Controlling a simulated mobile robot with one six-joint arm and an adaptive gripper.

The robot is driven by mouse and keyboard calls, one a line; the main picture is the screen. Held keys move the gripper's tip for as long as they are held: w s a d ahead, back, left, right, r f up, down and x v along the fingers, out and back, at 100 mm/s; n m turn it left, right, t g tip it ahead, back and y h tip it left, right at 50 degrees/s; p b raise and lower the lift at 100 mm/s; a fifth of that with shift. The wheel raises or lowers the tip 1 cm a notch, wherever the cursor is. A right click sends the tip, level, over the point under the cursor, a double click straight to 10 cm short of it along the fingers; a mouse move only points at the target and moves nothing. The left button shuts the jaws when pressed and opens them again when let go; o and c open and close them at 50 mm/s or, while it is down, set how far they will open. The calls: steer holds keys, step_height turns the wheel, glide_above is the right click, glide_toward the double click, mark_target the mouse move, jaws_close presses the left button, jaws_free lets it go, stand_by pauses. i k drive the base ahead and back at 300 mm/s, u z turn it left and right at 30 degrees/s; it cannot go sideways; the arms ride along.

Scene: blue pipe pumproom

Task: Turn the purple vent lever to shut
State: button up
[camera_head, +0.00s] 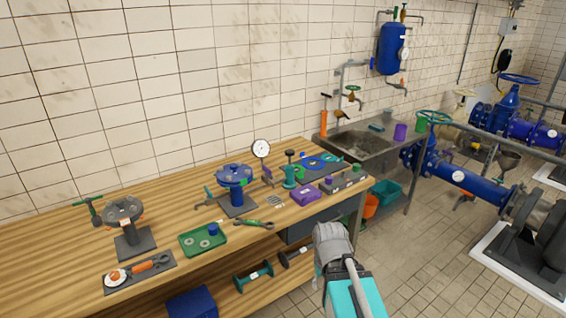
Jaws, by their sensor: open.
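Part of my arm, grey and teal, rises at the bottom centre in front of the bench. I cannot make out gripper fingers on it. Nothing of mine touches the purple piece.
A green tray (203,240), a wrench (253,223) and a purple box (306,194) lie on the wooden bench (60,250). A grey flange stand (125,215) is at left. A sink (360,146) adjoins at right, with blue pipes (460,178) beyond. Tiled floor is open between.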

mark_target(267, 172)
steer(key=z, duration=0.15)
steer(key=i, duration=1.25)
steer(key=u, duration=0.5)
